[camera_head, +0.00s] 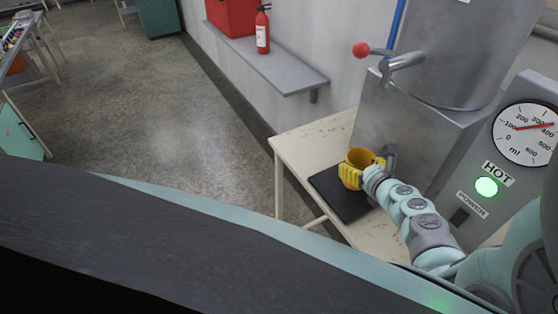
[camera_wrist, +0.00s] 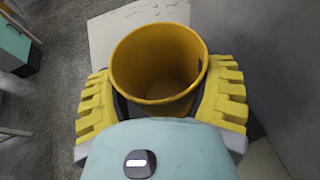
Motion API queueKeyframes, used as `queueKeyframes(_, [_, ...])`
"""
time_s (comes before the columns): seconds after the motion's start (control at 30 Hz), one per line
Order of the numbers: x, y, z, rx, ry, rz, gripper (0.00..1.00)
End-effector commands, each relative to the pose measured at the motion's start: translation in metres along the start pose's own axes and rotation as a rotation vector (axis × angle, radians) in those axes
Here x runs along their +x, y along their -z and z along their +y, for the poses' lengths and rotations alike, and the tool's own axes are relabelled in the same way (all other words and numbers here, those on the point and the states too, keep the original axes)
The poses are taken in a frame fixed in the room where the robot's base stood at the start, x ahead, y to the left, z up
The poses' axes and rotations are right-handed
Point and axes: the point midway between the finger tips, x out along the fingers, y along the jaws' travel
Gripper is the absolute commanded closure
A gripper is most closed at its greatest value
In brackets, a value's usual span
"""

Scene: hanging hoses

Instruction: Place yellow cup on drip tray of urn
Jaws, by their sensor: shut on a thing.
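The yellow cup (camera_head: 359,157) is upright and looks empty inside; it also shows in the wrist view (camera_wrist: 158,62). My gripper (camera_head: 354,178) has yellow ribbed fingers and is shut on the cup, one finger on each side, as the wrist view (camera_wrist: 160,100) shows. The dark drip tray (camera_head: 338,196) lies on the cream table in front of the urn. The cup appears over the tray's far part. I cannot tell whether its base touches the tray. The grey metal urn (camera_head: 445,60) stands behind, with a red-knobbed lever (camera_head: 362,49) above the cup.
The cream table (camera_head: 310,140) has bare room left of the tray. A gauge panel (camera_head: 505,150) with a green HOT light stands at the right. A grey wall shelf (camera_head: 285,72) holds a fire extinguisher (camera_head: 263,30) and a red box (camera_head: 230,15).

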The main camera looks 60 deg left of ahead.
Motion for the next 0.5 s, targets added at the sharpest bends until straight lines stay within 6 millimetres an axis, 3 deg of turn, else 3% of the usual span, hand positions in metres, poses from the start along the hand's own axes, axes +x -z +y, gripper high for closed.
queueKeyframes(0.17, [0.0016,0.0042,0.0,0.0,0.0,0.0,0.61])
queueKeyframes(0.2, [0.0013,0.0033,0.0001,0.0,0.0,0.0,0.24])
queueKeyframes(0.43, [0.0013,0.0025,0.0008,0.0,-0.002,0.0,0.0])
queueKeyframes(0.5, [0.0013,0.0025,0.0009,0.0,-0.002,0.0,0.0])
